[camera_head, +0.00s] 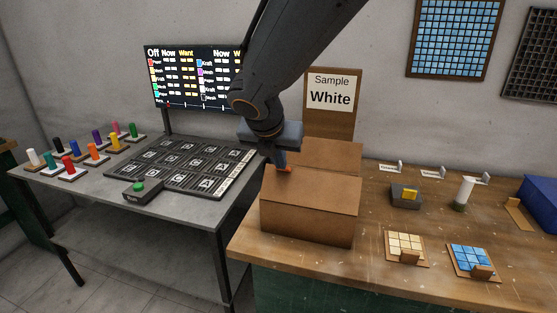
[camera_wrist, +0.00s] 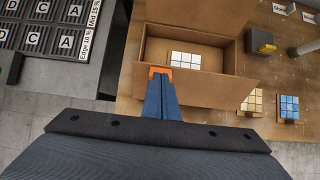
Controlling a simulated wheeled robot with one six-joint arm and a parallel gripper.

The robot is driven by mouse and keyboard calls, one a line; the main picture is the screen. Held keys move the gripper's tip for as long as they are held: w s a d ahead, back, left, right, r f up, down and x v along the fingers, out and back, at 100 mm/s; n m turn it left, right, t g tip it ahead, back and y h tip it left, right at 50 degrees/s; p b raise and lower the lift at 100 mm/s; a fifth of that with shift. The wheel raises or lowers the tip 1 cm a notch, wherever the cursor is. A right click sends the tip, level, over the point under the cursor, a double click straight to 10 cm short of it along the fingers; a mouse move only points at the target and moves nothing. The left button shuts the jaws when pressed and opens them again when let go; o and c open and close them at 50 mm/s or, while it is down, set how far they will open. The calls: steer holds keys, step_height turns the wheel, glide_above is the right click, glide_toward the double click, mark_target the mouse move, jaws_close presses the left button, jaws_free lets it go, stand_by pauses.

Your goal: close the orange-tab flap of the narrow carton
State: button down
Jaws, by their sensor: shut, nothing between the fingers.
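The brown cardboard carton (camera_head: 308,222) stands at the left end of the wooden bench. In the wrist view the carton (camera_wrist: 215,89) is open on top, with a white tiled piece (camera_wrist: 186,60) inside. An orange tab (camera_head: 286,170) shows near its left side; in the wrist view the tab (camera_wrist: 153,72) lies right at my fingertips. A far flap (camera_wrist: 200,12) stands out from the opening. My gripper (camera_head: 282,166) is shut and empty, pointing down at the tab. Whether it touches the tab I cannot tell. The fingers hide part of the tab and carton edge.
A "Sample White" sign (camera_head: 330,92) stands behind the carton. To its right are a cream tile sample (camera_head: 404,242), a blue tile sample (camera_head: 470,258), a grey block with yellow top (camera_head: 405,195) and a white cylinder (camera_head: 464,192). A grey table (camera_head: 210,208) stands left.

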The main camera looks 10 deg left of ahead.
steer(key=shift+w+d, duration=0.15)
steer(key=shift+w, duration=0.25)
steer(key=w+f+p, duration=0.3)
steer(key=w+f, duration=0.1)
steer(key=w, duration=0.3)
steer(key=shift+d+f, duration=0.15)
steer(key=shift+d, duration=0.2)
steer(key=shift+s, duration=0.1)
stand_by(1.0)
steer(key=shift+s, duration=0.65)
